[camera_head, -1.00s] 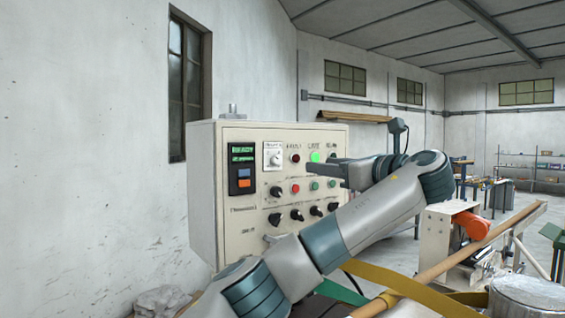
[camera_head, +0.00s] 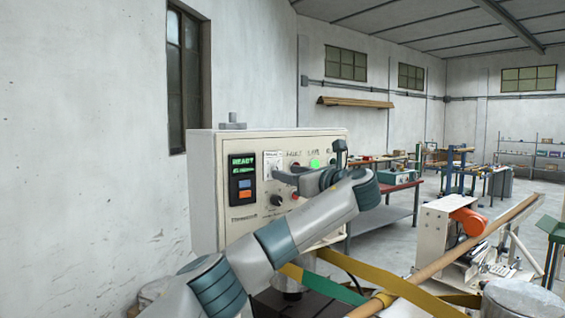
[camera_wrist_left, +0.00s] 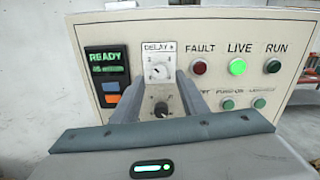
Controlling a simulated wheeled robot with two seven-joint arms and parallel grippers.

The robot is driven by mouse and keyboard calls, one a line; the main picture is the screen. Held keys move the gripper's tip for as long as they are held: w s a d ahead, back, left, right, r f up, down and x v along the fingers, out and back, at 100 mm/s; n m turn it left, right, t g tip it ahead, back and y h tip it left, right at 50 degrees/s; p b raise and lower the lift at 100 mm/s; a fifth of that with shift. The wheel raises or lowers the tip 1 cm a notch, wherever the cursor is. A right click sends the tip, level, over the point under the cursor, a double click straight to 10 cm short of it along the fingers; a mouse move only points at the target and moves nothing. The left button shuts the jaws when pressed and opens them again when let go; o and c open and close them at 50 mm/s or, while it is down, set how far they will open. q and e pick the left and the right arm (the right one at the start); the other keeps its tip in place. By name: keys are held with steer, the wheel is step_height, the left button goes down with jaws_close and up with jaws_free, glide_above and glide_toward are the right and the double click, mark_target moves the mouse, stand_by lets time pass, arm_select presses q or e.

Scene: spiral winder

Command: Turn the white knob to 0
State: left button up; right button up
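The white knob (camera_wrist_left: 159,71) sits on a white dial plate marked DELAY on the cream control panel (camera_wrist_left: 225,45). In the head view the dial plate (camera_head: 271,160) is partly covered by my gripper, and I cannot make out the knob there. My left gripper (camera_head: 280,177) is in front of the panel, at the lower part of the dial. In the left wrist view its two fingers (camera_wrist_left: 161,80) are apart, with the knob showing between and just above their tips. Contact cannot be told. The knob's exact pointer setting is too small to read. My right gripper is not in view.
A black knob (camera_wrist_left: 161,108) shows between the fingers below the dial. A READY display (camera_wrist_left: 105,59) is to the left. FAULT, LIVE and RUN lamps (camera_wrist_left: 237,67) are to the right. A wooden pole (camera_head: 470,245) and yellow belt (camera_head: 420,292) lie at the lower right.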

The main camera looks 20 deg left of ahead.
arm_select(q)
steer(key=shift+p+x, duration=0.7)
steer(key=shift+x, duration=1.1)
jaws_close()
